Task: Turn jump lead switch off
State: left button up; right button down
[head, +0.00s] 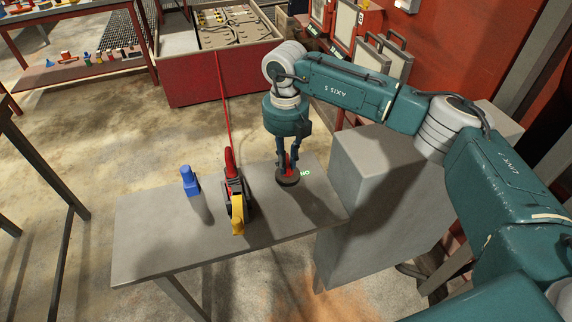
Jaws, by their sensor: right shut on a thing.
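The jump lead switch (289,182) is a dark round base with a red part showing between the fingers, near the right end of the grey table. Green lettering on the table beside it is partly hidden and hard to read. My right gripper (287,168) comes down from above and is shut on the switch's red part, most of which the fingers hide. A red lead (224,100) runs to a red and black device with a yellow handle (238,214), left of the switch. My left gripper is not in view.
A blue object (189,181) stands on the grey table (150,240), whose left part is bare. A grey cabinet (345,210) stands close on the right. A red bin (195,87) with a battery-like block is behind. A shelf (80,75) holds several small items.

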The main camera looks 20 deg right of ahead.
jog(key=shift+r+n+b, duration=0.15)
jog(key=shift+n+b, duration=0.4)
jog(key=shift+n, duration=0.55)
jog(key=c, duration=1.7)
grip_release()
jog(key=shift+o, duration=0.2)
notch_tip(320, 180, up, 12)
